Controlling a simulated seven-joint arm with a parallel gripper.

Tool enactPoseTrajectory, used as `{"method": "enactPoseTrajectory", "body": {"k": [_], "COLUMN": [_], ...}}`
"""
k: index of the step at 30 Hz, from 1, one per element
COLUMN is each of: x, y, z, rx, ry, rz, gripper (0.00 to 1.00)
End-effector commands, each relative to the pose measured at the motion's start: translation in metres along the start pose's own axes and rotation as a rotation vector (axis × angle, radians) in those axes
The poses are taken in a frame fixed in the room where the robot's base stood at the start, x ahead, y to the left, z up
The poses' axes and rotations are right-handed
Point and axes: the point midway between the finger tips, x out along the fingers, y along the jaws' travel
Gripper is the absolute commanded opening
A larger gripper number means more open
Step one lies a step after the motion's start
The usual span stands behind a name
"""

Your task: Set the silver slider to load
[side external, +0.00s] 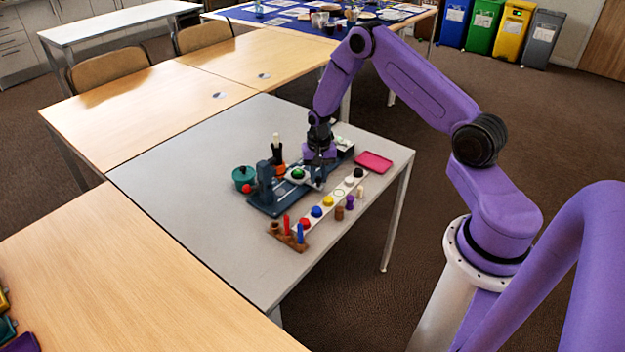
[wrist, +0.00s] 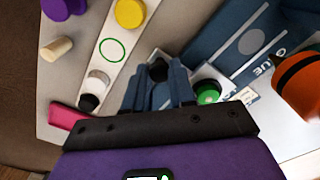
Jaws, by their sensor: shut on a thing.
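My gripper (side external: 319,170) is low over the right part of a dark blue board (side external: 266,207) on the grey table. In the wrist view its two fingers (wrist: 159,84) are closed around a small dark knob (wrist: 158,70), which seems to be the slider's handle. The slider's silver body is hidden by the fingers, and no "load" label can be read. A green button (wrist: 208,91) sits on a pale plate just right of the fingers; it also shows in the side view (side external: 297,174).
A white strip (wrist: 100,62) with coloured pieces and a green ring runs beside the board. An orange and black object (wrist: 301,84) stands close on the right. A pink tray (side external: 373,162), a teal pot (side external: 244,175) and a brown rack (side external: 287,238) are around. The table's left part is clear.

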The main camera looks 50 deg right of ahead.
Motion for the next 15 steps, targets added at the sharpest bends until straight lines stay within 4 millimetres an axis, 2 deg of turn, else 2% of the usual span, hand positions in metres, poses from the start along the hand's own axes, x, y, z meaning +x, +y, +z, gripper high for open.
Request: {"method": "enactPoseTrajectory", "body": {"k": [7,8,9,10,15], "x": [-0.0002,-0.0002,-0.0002,-0.0002,-0.0001], "y": [-0.0003,-0.0003,-0.0003,-0.0003,-0.0003], "z": [-0.0004,-0.0004,-0.0003,-0.0003,-0.0001], "rx": [-0.002,-0.002,-0.002,-0.002,-0.002], "ry": [0.002,0.002,0.002,0.002,0.001], "rz": [-0.001,-0.001,-0.001,-0.001,0.000], "gripper": [0.00,0.31,0.44,0.51,0.51]}}
